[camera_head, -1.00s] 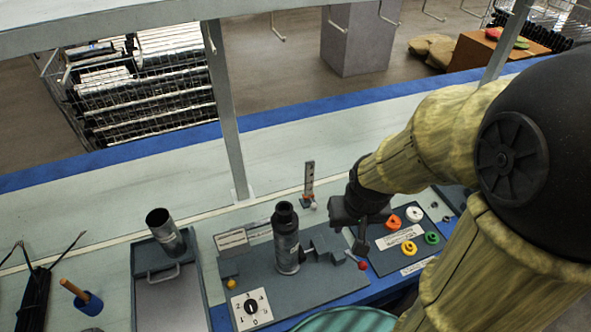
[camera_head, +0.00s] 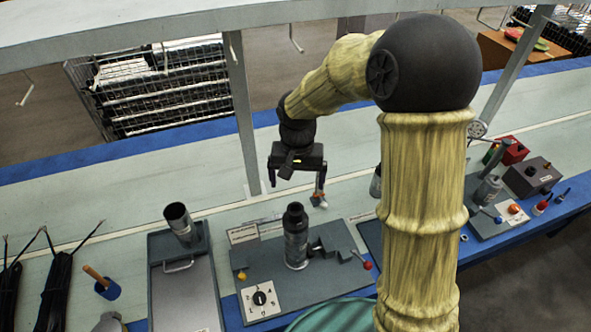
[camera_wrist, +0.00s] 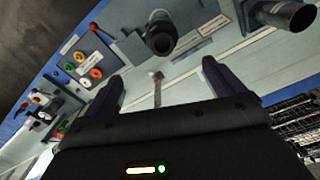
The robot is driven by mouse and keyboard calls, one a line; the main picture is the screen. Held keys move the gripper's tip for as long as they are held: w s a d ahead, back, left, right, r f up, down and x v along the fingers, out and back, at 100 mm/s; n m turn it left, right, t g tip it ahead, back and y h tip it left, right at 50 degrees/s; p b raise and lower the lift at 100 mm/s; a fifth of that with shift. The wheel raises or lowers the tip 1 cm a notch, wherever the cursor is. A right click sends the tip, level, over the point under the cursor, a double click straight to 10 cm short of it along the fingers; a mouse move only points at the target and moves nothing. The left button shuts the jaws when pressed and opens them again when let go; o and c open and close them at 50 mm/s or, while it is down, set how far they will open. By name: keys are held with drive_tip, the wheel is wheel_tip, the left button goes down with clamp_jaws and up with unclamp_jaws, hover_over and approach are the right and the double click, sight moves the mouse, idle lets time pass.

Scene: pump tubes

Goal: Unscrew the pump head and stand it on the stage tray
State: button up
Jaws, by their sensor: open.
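The dark pump tube (camera_head: 296,248) stands upright in the grey fixture plate (camera_head: 270,272), with its narrower black head (camera_head: 295,214) on top. My gripper (camera_head: 297,184) is open and empty, above and apart from the head. In the wrist view, my open gripper (camera_wrist: 163,80) spreads its two fingers, and the dark tube (camera_wrist: 160,36) shows beyond them. A grey tray (camera_head: 186,303) with a handle lies left of the fixture; I take it as the stage tray. A hollow metal cylinder (camera_head: 180,226) stands at its back.
A dial plate (camera_head: 260,299) and stepped grey blocks (camera_head: 328,240) flank the pump. A small upright post stands behind, near my right finger. A shelf post (camera_head: 243,125) rises behind left. Coloured caps (camera_wrist: 85,62) lie to one side in the wrist view.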

sight(295, 218)
drive_tip(key=shift+a, duration=0.2)
drive_tip(key=shift+w, duration=0.1)
wheel_tip(295, 218, down, 17)
drive_tip(key=shift+f+p, duration=0.2)
drive_tip(key=shift+p, duration=0.75)
drive_tip(key=shift+c, duration=0.4)
drive_tip(key=c, duration=1.1)
drive_tip(key=o, duration=0.5)
drive_tip(key=c, duration=0.5)
